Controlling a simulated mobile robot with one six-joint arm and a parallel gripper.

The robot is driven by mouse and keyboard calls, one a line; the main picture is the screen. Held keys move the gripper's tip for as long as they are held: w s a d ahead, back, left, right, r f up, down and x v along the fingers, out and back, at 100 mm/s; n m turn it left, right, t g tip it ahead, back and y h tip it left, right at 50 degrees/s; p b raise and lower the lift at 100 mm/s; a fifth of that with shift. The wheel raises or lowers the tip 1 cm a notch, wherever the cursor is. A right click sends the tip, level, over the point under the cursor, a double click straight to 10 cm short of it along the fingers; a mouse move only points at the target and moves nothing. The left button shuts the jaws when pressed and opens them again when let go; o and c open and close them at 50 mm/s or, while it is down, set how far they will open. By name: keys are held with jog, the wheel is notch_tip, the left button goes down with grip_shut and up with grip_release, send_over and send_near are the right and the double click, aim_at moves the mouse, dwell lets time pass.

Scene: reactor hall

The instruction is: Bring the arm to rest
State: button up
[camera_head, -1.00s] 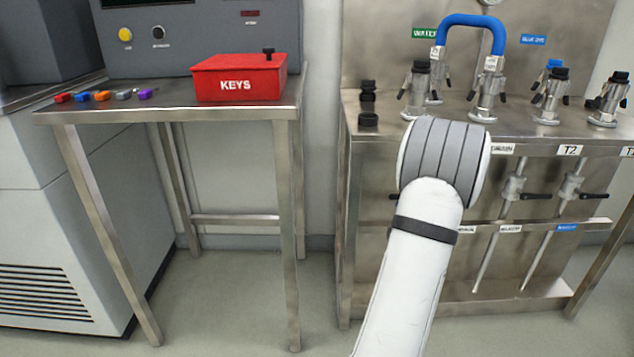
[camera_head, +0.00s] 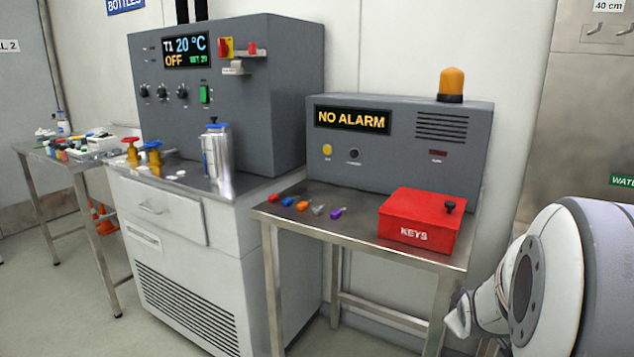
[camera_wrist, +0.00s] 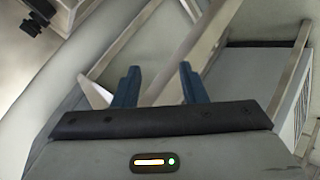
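My gripper shows in the wrist view (camera_wrist: 156,85) with its two dark blue fingers apart and nothing between them. Metal table legs and floor lie beyond the fingers. In the head view part of my arm fills the lower right corner, and the fingers cannot be made out there.
A steel table (camera_head: 310,228) holds a red KEYS box (camera_head: 420,218) and several coloured keys (camera_head: 303,206). An alarm panel (camera_head: 395,150) reads NO ALARM. Left stand a grey control unit (camera_head: 225,95) with a metal flask (camera_head: 216,155) and another table (camera_head: 80,163). Floor at lower left is clear.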

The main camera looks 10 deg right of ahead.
jog(key=s+a+r+m+g+y+p, duration=0.2)
jog(key=s+a+r+g+p, duration=0.1)
jog(key=s+a+r+p, duration=0.5)
jog(key=s+a+r+m+g+y+p, duration=0.2)
jog(key=s+a+r+p, duration=0.6)
jog(key=a+r, duration=0.4)
jog(key=a+g, duration=0.1)
jog(key=a, duration=0.2)
jog(key=shift+a+r+y, duration=0.3)
jog(key=shift+a+y, duration=0.05)
jog(key=shift+y, duration=0.05)
